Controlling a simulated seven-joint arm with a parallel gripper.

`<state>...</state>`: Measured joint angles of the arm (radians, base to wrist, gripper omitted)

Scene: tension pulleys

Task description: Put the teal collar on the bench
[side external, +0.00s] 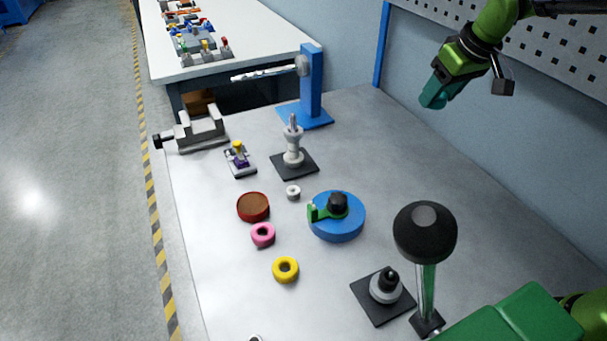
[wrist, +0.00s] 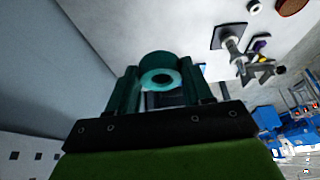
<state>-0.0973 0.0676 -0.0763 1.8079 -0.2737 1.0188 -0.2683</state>
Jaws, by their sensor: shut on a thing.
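The teal collar (wrist: 160,62) is a thick ring with a paler inner face and a round hole. In the wrist view it sits between the two dark teal fingers of my gripper (wrist: 162,82), which is shut on it. In the side view my gripper (side external: 438,92) is high at the upper right, well above the bench (side external: 400,150). There the collar cannot be told clearly from the teal fingers. The bench is a broad grey top, and the collar is apart from it.
A blue pulley (side external: 345,228), a black-knobbed post (side external: 425,232), a spindle on a dark plate (side external: 293,155), a pink ring (side external: 263,235) and a yellow ring (side external: 285,269) stand on the bench. A blue upright (side external: 312,85) is at the back. The bench's right side is clear.

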